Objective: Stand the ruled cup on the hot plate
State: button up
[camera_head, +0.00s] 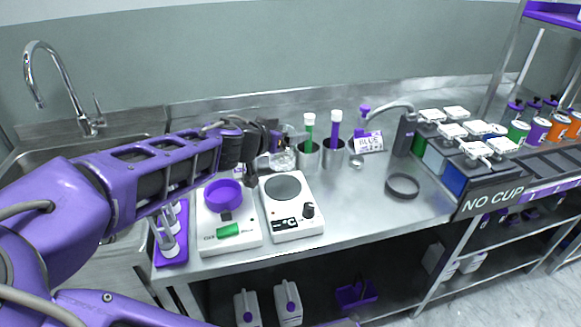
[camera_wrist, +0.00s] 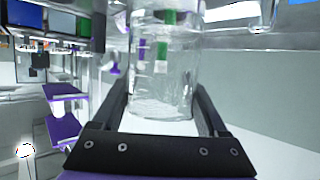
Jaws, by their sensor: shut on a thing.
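The ruled cup (camera_wrist: 165,60) is a clear glass beaker, upright between my gripper's two dark fingers in the wrist view. My gripper (camera_wrist: 163,88) is shut on it. In the head view, my gripper (camera_head: 270,152) is beside the cup (camera_head: 286,160), which is partly hidden by the fingers. The cup shows just beyond the back edge of the hot plate (camera_head: 300,224). The hot plate is a white box with a round dark grey top and a black knob, and its top is bare. I cannot tell the cup's height above the bench.
A dark ring (camera_head: 402,187) lies right on the mostly clear bench (camera_head: 350,215).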

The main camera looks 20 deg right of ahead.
aim_at(275, 160)
jog(key=shift+f+b, duration=0.55)
jog(key=shift+f, duration=2.7)
jog(key=shift+f, duration=0.2)
jog(key=o, duration=1.4)
jog(key=shift+r, duration=0.1)
jog(key=shift+r, duration=0.2)
jog(key=p+v, duration=0.2)
jog(key=v, duration=1)
